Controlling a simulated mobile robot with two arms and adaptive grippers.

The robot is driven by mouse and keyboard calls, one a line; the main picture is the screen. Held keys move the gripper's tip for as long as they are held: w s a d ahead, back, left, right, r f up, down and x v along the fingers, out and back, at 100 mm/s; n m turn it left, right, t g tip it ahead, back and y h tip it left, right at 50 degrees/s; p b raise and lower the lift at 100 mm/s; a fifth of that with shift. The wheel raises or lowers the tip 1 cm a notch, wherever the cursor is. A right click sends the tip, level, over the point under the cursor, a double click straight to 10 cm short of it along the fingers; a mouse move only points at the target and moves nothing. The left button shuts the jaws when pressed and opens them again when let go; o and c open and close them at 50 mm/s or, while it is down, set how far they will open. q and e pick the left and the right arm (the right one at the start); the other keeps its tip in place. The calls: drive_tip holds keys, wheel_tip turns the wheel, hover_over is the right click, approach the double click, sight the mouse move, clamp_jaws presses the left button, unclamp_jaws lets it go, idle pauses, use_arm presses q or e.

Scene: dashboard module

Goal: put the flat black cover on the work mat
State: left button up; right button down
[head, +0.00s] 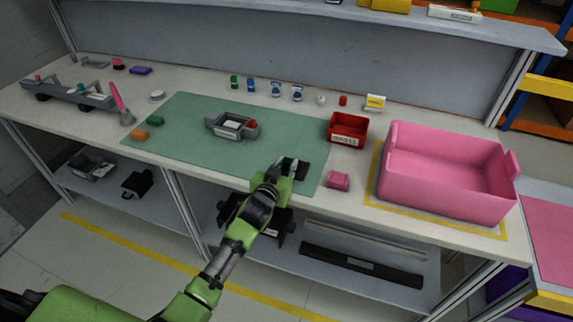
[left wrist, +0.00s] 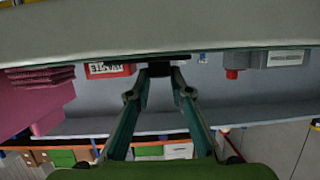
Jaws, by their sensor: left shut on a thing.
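The flat black cover (head: 301,169) is at the front right part of the green work mat (head: 185,165) in the head view. My left gripper (head: 288,170) is shut on the cover. In the left wrist view the cover is a thin dark strip (left wrist: 163,57) at the fingertips, seen edge-on and close to the mat surface. I cannot tell whether it touches the mat. My right gripper is not in view.
A grey housing (head: 233,126) sits mid-mat. A red bin (head: 347,130), a pink block (head: 338,181) and a large pink tote (head: 440,185) stand to the right. Green (head: 155,120) and orange (head: 140,135) blocks lie at the mat's left. The mat's front middle is clear.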

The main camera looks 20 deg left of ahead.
use_arm(q)
drive_tip(key=o, duration=1)
drive_tip(key=shift+f, duration=0.1)
